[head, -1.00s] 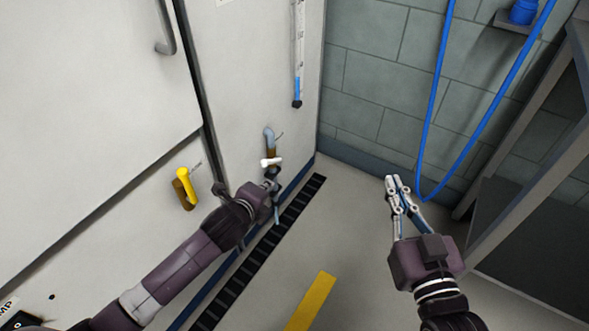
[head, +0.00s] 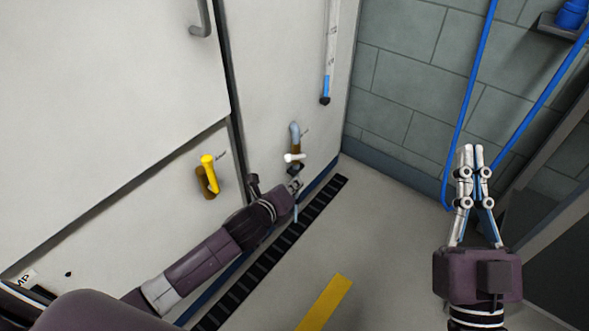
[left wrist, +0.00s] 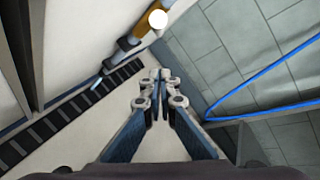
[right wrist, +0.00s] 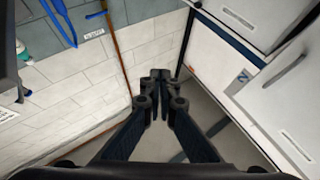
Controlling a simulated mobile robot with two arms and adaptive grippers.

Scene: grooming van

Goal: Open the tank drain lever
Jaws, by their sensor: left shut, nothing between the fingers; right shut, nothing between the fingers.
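On the white panel, a valve with a grey-blue bent pipe (head: 295,130), a brass body and a white lever (head: 294,157) sits low near the corner. A second valve with a yellow lever (head: 209,172) and brass body is further left. Their labels are too small to read. My left gripper (head: 297,181) is shut and empty just below the white lever in the head view; its tips are partly hard to make out. In the left wrist view the lever's white end (left wrist: 157,19) is beyond the fingertips (left wrist: 160,75), apart from them. My right gripper (head: 468,150) is shut and empty.
A black floor grate (head: 270,255) runs along the panel's foot. A sight gauge (head: 328,60) is above the white-lever valve. A blue hose (head: 462,120) hangs on the grey wall near my right gripper. The floor with a yellow strip (head: 325,303) is clear.

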